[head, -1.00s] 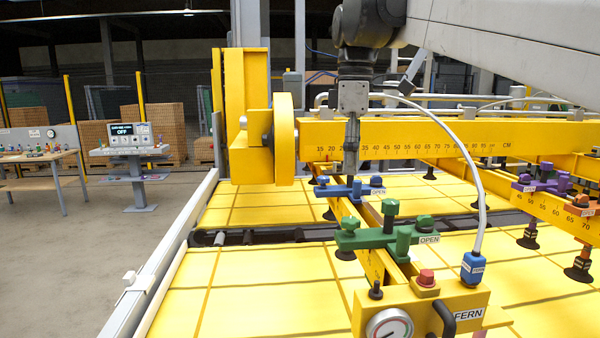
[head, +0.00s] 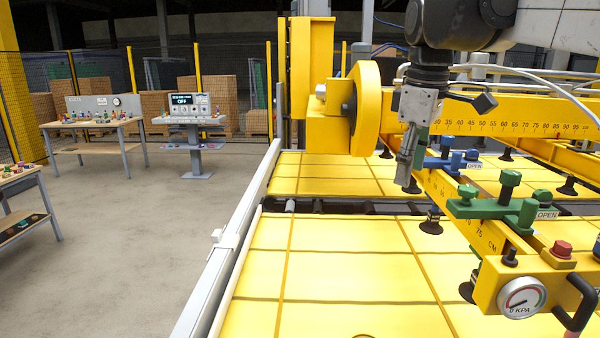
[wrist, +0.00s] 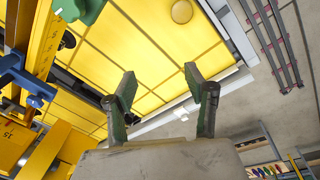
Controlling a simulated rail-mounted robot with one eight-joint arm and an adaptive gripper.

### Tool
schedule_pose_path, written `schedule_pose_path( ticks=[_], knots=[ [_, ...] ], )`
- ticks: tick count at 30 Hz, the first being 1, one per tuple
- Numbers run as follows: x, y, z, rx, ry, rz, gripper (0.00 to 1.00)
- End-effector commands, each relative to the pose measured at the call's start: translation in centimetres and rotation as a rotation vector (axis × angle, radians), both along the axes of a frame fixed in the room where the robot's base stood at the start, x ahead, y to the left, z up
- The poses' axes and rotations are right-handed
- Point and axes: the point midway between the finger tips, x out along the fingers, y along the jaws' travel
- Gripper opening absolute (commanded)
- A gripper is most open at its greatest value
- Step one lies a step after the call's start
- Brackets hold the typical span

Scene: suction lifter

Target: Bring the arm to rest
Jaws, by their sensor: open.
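My gripper (head: 408,160) hangs from my arm at the upper right of the head view, beside the yellow suction lifter beam (head: 515,118). In the wrist view its two green-tipped fingers (wrist: 166,95) stand apart with nothing between them. It is open and empty. The blue clamp (head: 450,160) marked OPEN is just right of the gripper in the head view. The green clamp (head: 500,205) marked OPEN is nearer, on the lifter's cross arm. Part of the blue clamp also shows at the left of the wrist view (wrist: 22,78).
A gauge (head: 522,297) reading about 0 KPA sits on the yellow control box at lower right. Yellow panels (head: 330,270) lie under the lifter, bordered by a grey rail (head: 225,245). A console (head: 188,110) showing OFF and a workbench (head: 95,125) stand at left. The floor between is clear.

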Motion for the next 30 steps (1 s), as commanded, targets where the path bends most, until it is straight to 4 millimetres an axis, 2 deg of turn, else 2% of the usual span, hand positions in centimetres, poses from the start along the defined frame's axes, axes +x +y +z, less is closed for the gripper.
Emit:
schedule_pose_path(
  ticks=[1, 11, 21, 25, 30],
  knots=[
    [-1.1, -0.1, -1.8, 0.006, -0.022, -0.041, 0.49],
    [-7.7, -0.3, -13.6, 0.097, -0.207, -0.384, 0.49],
    [-14.7, -0.4, -27.0, 0.251, -0.38, -0.71, 0.49],
    [-16.5, -0.4, -30.6, 0.302, -0.421, -0.794, 0.49],
    [-17.5, -0.5, -32.7, 0.336, -0.446, -0.844, 0.49]
  ],
)
